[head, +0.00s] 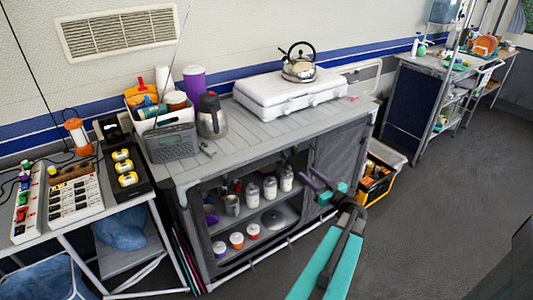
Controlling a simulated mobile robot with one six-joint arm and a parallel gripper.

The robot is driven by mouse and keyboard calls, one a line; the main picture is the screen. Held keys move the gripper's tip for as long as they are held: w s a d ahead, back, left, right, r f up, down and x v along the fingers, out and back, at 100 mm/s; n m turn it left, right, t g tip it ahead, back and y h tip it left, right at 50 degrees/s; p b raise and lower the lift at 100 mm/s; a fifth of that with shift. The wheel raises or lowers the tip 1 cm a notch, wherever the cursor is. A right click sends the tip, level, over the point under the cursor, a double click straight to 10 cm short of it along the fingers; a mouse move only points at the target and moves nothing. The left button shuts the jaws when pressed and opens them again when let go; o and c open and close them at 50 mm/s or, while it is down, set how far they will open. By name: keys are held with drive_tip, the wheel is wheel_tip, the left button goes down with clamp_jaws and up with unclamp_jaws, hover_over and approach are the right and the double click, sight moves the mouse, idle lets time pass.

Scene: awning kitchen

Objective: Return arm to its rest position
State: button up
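My gripper (329,187) is in the head view, right of the middle, at the end of my teal and dark arm. It is in front of the grey kitchen cabinet (235,165), over its right part in the picture. Its two dark fingers look spread apart with nothing seen between them. The arm reaches up from the bottom edge of the picture. I cannot tell how far the gripper is from the cabinet front.
The cabinet's open shelves hold several jars and cups. A white stove (290,90) with a kettle (298,66) stands on top. A yellow-black crate (376,181) sits right of the cabinet. A table with batteries (125,167) stands at left. Grey floor (450,200) is clear at right.

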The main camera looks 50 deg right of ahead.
drive_tip(key=shift+w, duration=0.1)
drive_tip(key=w+a+f+m+g+h, duration=0.25)
drive_tip(key=w+f, duration=0.25)
drive_tip(key=w, duration=0.3)
drive_tip(key=w+a+f+m+g+h, duration=0.1)
drive_tip(key=w+a+f+g, duration=0.1)
drive_tip(key=w+a+f, duration=0.4)
drive_tip(key=w+a+f+g+y, duration=0.1)
drive_tip(key=w+a+f+g, duration=0.15)
drive_tip(key=a+f, duration=0.5)
drive_tip(key=w+a+f+g+y, duration=0.2)
drive_tip(key=a+f+g, duration=0.1)
drive_tip(key=a+f, duration=0.5)
drive_tip(key=s+a+f+n+g+y, duration=0.1)
drive_tip(key=s+a+f+g, duration=0.15)
drive_tip(key=a, duration=0.55)
drive_tip(key=s+a+f+n+g+y, duration=0.1)
drive_tip(key=s+a+f+g, duration=0.2)
drive_tip(key=a, duration=0.5)
drive_tip(key=s+a+f+n+g+y, duration=0.1)
drive_tip(key=s+a+f+n+y, duration=0.2)
drive_tip(key=a, duration=0.5)
drive_tip(key=s+a+n+g+y, duration=0.1)
drive_tip(key=s+a+g, duration=0.5)
drive_tip(key=s+a, duration=0.9)
drive_tip(key=shift+s+a+f+n, duration=0.25)
drive_tip(key=shift+s+a+n, duration=0.05)
drive_tip(key=shift+a+n, duration=0.4)
